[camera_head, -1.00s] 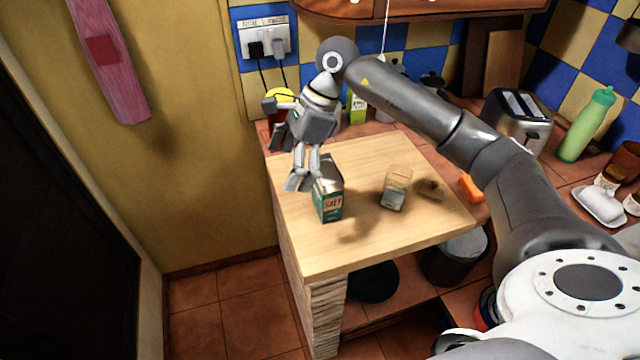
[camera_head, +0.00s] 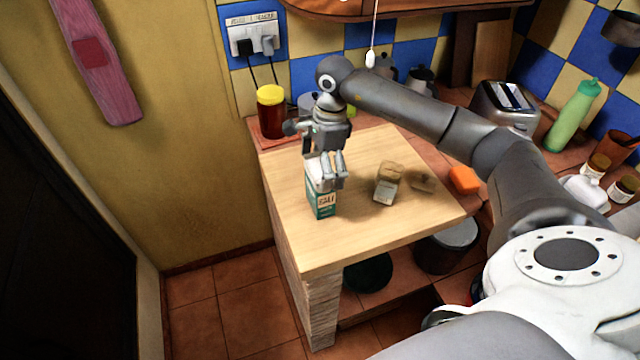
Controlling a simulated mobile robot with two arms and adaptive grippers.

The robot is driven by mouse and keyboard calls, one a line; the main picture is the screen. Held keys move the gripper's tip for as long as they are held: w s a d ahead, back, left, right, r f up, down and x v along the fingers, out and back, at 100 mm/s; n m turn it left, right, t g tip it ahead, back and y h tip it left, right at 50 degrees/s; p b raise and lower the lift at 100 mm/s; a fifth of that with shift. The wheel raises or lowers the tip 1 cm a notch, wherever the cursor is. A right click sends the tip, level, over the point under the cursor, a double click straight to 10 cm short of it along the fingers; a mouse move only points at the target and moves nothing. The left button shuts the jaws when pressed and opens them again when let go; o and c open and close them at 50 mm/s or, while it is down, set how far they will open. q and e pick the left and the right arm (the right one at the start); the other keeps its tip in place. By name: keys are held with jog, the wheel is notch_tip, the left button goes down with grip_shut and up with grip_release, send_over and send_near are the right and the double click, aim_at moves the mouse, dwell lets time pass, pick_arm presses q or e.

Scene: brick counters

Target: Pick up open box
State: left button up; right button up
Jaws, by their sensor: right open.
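A green and white salt box (camera_head: 321,203) stands upright on the light wooden counter top (camera_head: 310,250), near its left side. My right gripper (camera_head: 332,180) points down at the box's upper part, and its fingers overlap the box top in the picture. The right gripper is open. The fingers hide part of the box's top, so I cannot tell whether they touch it or whether its lid is open. My left gripper is not in view.
A small glass jar (camera_head: 386,185) stands right of the box, with a flat brown item beside it. A red jar with a yellow lid (camera_head: 271,112) is behind left. The counter's front is clear.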

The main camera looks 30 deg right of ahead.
jog(key=shift+a+f, duration=0.1)
jog(key=shift+f, duration=1.1)
jog(key=shift+r, duration=0.1)
jog(key=c, duration=1.4)
jog(key=shift+w, duration=0.1)
